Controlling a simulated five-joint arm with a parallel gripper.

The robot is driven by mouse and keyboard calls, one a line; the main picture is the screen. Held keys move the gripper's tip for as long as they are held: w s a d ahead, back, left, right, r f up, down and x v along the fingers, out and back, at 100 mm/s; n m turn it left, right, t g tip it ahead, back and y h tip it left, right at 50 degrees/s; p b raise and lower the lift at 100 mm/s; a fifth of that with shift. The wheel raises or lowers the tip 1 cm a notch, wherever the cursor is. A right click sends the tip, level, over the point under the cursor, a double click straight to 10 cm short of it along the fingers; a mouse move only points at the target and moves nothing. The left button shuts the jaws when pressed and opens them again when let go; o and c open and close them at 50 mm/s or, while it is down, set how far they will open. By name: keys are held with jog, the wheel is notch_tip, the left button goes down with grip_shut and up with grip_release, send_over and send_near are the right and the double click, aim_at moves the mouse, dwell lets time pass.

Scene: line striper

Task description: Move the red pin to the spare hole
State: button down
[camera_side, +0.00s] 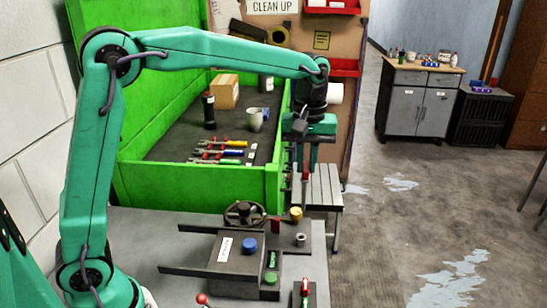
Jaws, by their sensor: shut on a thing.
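My gripper (304,168) points down above the right side of the grey machine top. It is shut on the red pin (305,176), which hangs upright with a dark lower part below the red. The pin is in front of a small grey step stool in the picture. A short grey collar with a dark opening (300,240) stands on the machine below it; I cannot tell if this is the spare hole. Another small red piece (304,288) shows on a dark block at the front edge.
The machine's dark box (232,255) carries a blue cap and a green cap. A handwheel (244,213), a yellow knob (296,214) and a red ball knob (202,298) stand nearby. A green-walled bin (200,183) with tools rises behind. The step stool (322,188) is close behind my gripper.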

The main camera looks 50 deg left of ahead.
aim_at(305, 179)
jog(key=shift+f, duration=1)
jog(key=shift+f, duration=4.75)
dwell(0.5)
jog(key=c, duration=1)
grip_release()
jog(key=shift+r, duration=0.15)
jog(key=shift+r, duration=3.4)
